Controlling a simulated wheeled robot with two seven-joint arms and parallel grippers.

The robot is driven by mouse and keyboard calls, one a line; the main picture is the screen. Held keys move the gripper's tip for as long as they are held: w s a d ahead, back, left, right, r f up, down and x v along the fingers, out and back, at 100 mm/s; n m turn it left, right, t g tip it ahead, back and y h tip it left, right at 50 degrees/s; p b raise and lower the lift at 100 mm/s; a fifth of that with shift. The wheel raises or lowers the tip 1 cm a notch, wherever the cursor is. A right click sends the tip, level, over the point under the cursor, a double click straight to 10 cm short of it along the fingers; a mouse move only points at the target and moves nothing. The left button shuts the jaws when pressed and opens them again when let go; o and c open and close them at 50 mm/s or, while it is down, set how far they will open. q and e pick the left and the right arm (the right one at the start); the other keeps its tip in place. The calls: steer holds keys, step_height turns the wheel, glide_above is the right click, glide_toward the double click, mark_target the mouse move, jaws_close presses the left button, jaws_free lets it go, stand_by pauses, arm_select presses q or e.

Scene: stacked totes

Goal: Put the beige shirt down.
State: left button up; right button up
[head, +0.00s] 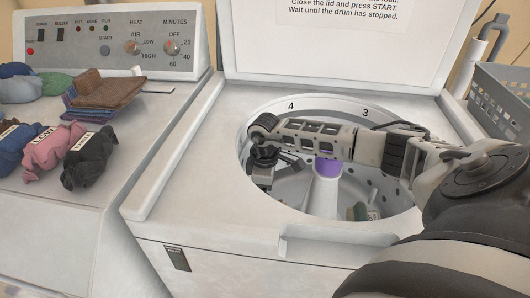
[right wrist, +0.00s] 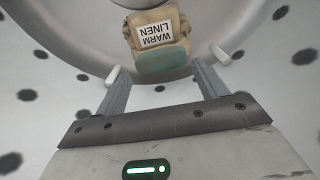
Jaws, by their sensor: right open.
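The beige shirt (right wrist: 155,35) shows in the right wrist view as a tan bundle with a white label reading "WARM LINEN", upside down. A teal patch is on its lower side. It lies against the pale perforated drum, beyond the fingertips of my right gripper (right wrist: 167,66), with a visible gap. The right gripper is open and empty; in the head view it (head: 262,178) hangs inside the drum at the left. My left gripper is out of view.
The washer's round opening (head: 400,222) has numbered marks on its rim, and its lid (head: 345,55) stands open. A purple-banded post (head: 327,168) rises in the drum. Rolled clothes, including a pink one (head: 54,150), lie on the left machine. A grey basket (head: 500,100) stands right.

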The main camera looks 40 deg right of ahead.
step_height(320, 180, up, 9)
stand_by(0.9)
